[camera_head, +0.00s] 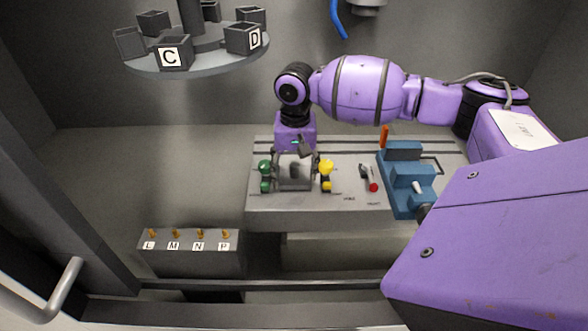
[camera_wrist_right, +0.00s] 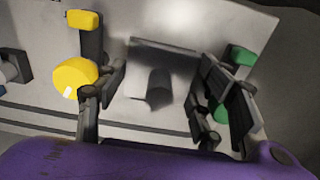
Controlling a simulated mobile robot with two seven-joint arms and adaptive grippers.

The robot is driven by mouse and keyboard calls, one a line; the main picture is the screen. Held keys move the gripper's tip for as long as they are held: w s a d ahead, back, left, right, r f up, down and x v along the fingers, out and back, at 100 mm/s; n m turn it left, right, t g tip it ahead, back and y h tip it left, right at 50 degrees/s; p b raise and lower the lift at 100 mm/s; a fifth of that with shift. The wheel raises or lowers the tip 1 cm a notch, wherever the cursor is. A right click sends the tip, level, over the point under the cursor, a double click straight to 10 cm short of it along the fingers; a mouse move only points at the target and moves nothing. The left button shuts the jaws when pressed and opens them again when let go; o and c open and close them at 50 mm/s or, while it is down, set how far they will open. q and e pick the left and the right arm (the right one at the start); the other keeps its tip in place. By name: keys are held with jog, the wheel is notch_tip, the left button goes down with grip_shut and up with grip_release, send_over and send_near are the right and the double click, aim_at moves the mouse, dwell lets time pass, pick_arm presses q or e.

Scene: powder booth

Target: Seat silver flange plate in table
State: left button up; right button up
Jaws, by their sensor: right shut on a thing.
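The silver flange plate (camera_head: 295,172) is at the left part of the grey table (camera_head: 345,200), between a green-knobbed clamp (camera_head: 264,177) and a yellow-knobbed clamp (camera_head: 326,175). My right gripper (camera_head: 298,152) reaches down onto it from behind. In the right wrist view, the shiny plate (camera_wrist_right: 145,65) with a dark stub (camera_wrist_right: 158,88) lies between the fingers of my right gripper (camera_wrist_right: 150,105), which is shut on it. I cannot tell whether its underside touches the table. My left gripper is not in view.
A blue stepped block (camera_head: 402,178) and a red-tipped lever (camera_head: 370,178) are on the table's right. A dark block with lettered pegs (camera_head: 190,253) stands front left. A round carousel of lettered boxes (camera_head: 195,60) is at upper left. Grey floor left of the table is clear.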

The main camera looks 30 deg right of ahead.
jog(key=shift+s+d+f, duration=0.2)
jog(key=shift+d+f, duration=0.1)
jog(key=o, duration=1.5)
jog(key=shift+s+d+r, duration=0.1)
jog(key=shift+d, duration=0.05)
jog(key=shift+a, duration=0.2)
jog(key=shift+r, duration=0.15)
jog(key=shift+w+r, duration=0.2)
jog(key=shift+r, duration=0.1)
notch_tip(320, 180, up, 7)
jog(key=shift+r, duration=0.15)
